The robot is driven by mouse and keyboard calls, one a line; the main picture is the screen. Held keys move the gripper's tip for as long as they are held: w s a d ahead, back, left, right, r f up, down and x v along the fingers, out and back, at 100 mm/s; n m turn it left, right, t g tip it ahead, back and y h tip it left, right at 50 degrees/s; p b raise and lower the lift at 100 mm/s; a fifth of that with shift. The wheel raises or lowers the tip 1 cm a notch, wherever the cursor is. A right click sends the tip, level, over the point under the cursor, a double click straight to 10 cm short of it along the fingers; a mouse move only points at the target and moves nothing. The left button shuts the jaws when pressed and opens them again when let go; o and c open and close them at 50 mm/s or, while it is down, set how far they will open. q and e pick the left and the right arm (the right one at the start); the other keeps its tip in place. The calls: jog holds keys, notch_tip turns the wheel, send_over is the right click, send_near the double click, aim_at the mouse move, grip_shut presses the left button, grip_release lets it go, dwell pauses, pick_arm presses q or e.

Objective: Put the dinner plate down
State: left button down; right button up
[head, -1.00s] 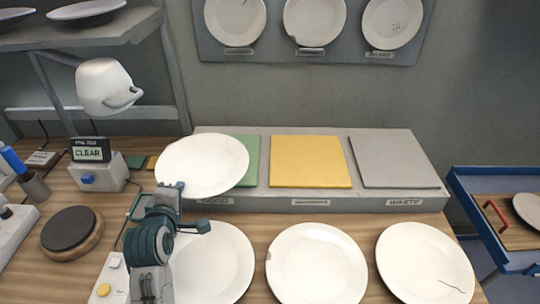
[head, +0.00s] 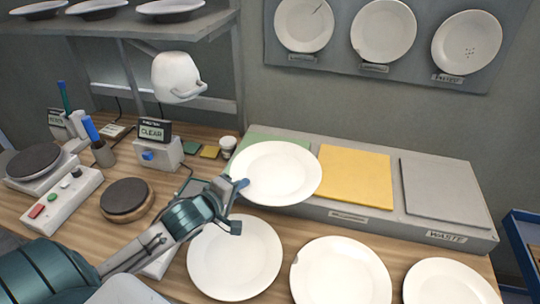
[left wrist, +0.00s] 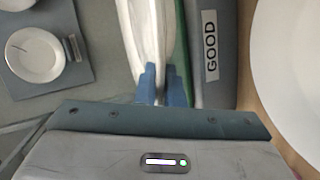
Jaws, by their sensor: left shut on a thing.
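A plain white dinner plate (head: 275,172) is in my left gripper (head: 238,190), which is shut on its left rim. The plate covers most of the green pad (head: 262,141) on the grey raised block. Its right rim overlaps the yellow pad's edge in the head view. In the left wrist view the plate (left wrist: 143,35) shows nearly edge-on between the blue fingertips (left wrist: 163,85), beside the GOOD label (left wrist: 210,45). I cannot tell whether the plate touches the pad. My right gripper is not in view.
The yellow pad (head: 356,177) and grey WASTE pad (head: 443,191) are empty. Several plates lie in front of the block, one just below my gripper (head: 234,258). A white lamp (head: 176,77) hangs at the left, above a CLEAR display box (head: 154,150).

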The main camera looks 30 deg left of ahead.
pick_arm(q)
jog(key=shift+s+a+r+m, duration=0.3)
jog(key=shift+s+a+r, duration=0.05)
jog(key=shift+s+a, duration=0.1)
jog(key=shift+h, duration=0.5)
jog(key=w+a, duration=0.2)
jog(key=w, duration=0.2)
jog(key=w+a+p, duration=0.1)
jog(key=w+a, duration=0.2)
jog(key=w, duration=0.1)
jog(key=w+a+f, duration=0.1)
jog(key=w+a, duration=0.2)
jog(key=w, duration=0.1)
jog(key=shift+w+f, duration=0.1)
jog(key=shift+w, duration=0.2)
jog(key=f, duration=0.1)
jog(key=f+p, duration=0.1)
jog(key=f, duration=0.1)
jog(key=shift+w+a+f, duration=0.1)
jog(key=shift+w+a, duration=0.15)
jog(key=shift+w, duration=0.1)
jog(key=shift+f, duration=0.2)
jog(key=shift+f, duration=0.15)
jog(key=c, duration=1.8)
grip_release()
jog(key=shift+s, duration=0.1)
